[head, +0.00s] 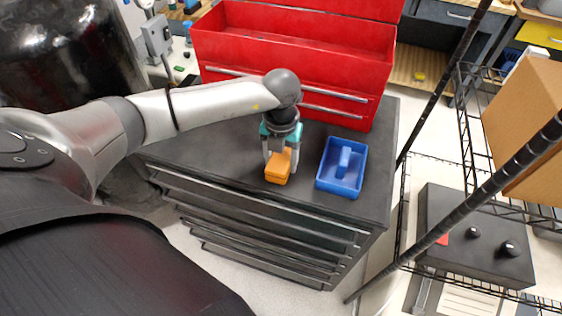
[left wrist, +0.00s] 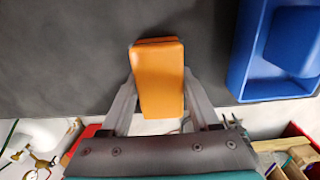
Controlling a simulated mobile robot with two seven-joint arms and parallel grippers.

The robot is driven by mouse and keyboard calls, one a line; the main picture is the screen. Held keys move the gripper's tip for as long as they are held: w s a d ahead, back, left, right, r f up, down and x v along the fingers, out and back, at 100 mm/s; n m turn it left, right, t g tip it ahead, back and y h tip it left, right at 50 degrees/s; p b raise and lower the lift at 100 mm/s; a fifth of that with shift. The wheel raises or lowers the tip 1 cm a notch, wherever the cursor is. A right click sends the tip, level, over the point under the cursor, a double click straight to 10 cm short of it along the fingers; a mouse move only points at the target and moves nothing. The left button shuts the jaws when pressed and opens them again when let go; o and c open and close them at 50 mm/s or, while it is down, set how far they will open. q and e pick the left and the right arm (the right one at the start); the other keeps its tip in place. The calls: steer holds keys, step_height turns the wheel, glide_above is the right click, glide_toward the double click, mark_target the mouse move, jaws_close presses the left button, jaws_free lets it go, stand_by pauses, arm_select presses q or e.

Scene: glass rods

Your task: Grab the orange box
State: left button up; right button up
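The orange box (head: 278,168) is at the front part of the dark cabinet top. My left gripper (head: 280,158) reaches down over it from above. In the left wrist view the orange box (left wrist: 160,80) sits between the two fingers of my left gripper (left wrist: 160,77). Both fingertips appear to touch its sides, so the gripper looks shut on it. I cannot tell whether the box rests on the top or is slightly raised. My right gripper is not in view.
A blue tray (head: 324,182) with a blue piece inside stands just right of the box. A red open toolbox (head: 330,92) stands behind. The dark cabinet top (head: 222,158) is clear left of the box. A wire rack (head: 408,200) is at the right.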

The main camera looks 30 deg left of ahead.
arm_select(q)
steer(key=c, duration=0.9)
